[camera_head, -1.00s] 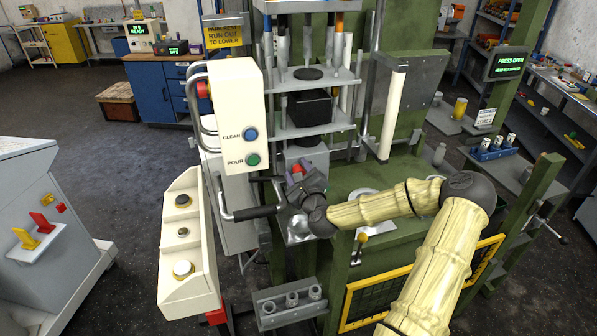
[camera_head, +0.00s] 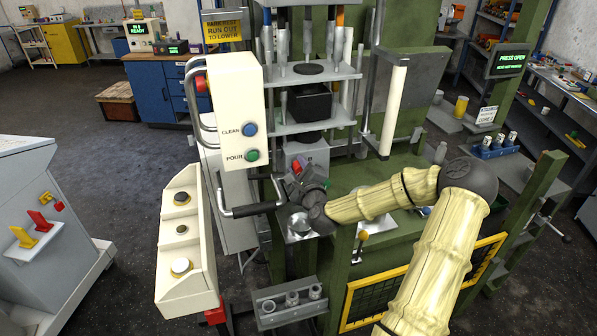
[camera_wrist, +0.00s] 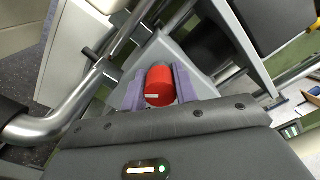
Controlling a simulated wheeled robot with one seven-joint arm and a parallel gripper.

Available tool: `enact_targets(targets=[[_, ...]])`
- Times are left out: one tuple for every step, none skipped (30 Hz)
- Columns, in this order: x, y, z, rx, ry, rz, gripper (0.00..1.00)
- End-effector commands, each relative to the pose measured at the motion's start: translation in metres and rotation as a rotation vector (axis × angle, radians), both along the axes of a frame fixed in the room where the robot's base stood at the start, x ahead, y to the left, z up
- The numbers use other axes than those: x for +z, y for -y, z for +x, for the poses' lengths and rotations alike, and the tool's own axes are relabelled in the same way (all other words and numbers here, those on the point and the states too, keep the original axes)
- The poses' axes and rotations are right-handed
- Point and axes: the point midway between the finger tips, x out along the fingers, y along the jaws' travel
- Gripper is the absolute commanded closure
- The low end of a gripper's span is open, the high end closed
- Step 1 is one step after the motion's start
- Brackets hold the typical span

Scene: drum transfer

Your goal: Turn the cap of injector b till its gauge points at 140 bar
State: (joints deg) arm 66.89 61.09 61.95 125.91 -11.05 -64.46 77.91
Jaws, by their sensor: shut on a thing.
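My gripper (camera_head: 299,172) is at the press in the middle of the head view, below the lower plates. In the wrist view its two purple fingers (camera_wrist: 158,88) are shut on a red cylindrical cap (camera_wrist: 159,86), one finger on each side. The cap has a small pale mark on its near edge. The cap also shows as a small red spot in the head view (camera_head: 297,164). What lies below the cap is hidden by my gripper. I cannot make out a gauge, a bar reading or an injector letter in either view.
A white control box (camera_head: 232,105) with CLEAN and POUR buttons stands just left of my gripper. A black-gripped bar handle (camera_head: 257,209) is close at the lower left. A rack with several sockets (camera_head: 290,300) is below. Green press posts (camera_head: 540,190) stand at the right.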

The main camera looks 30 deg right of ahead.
Motion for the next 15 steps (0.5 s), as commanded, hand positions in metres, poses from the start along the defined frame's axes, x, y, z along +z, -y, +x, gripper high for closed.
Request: enact_targets(targets=[[-0.0035,-0.0006,-0.0001,0.001,-0.007,-0.043,0.94],[-0.0035,-0.0009,-0.0001,0.001,-0.011,-0.070,0.94],[-0.0036,-0.0012,0.0001,0.002,-0.017,-0.108,0.94],[-0.0037,-0.0013,0.0001,0.002,-0.021,-0.134,0.94],[-0.0042,-0.0012,0.0000,0.002,-0.027,-0.164,0.94],[-0.0041,-0.0011,0.0000,0.001,-0.032,-0.202,0.94],[-0.0042,-0.0011,0.0000,0.001,-0.036,-0.229,0.94],[-0.0042,-0.0010,0.0000,0.001,-0.041,-0.258,0.94],[-0.0046,-0.0009,-0.0001,0.001,-0.047,-0.294,0.94],[-0.0046,-0.0010,0.0000,0.001,-0.052,-0.324,0.94],[-0.0045,-0.0013,0.0000,0.001,-0.055,-0.351,0.94],[-0.0047,-0.0013,0.0000,0.001,-0.061,-0.388,0.94],[-0.0047,-0.0011,-0.0001,0.001,-0.066,-0.414,0.94],[-0.0049,-0.0010,-0.0001,0.001,-0.070,-0.441,0.94],[-0.0046,-0.0011,-0.0001,0.001,-0.074,-0.473,0.94]])
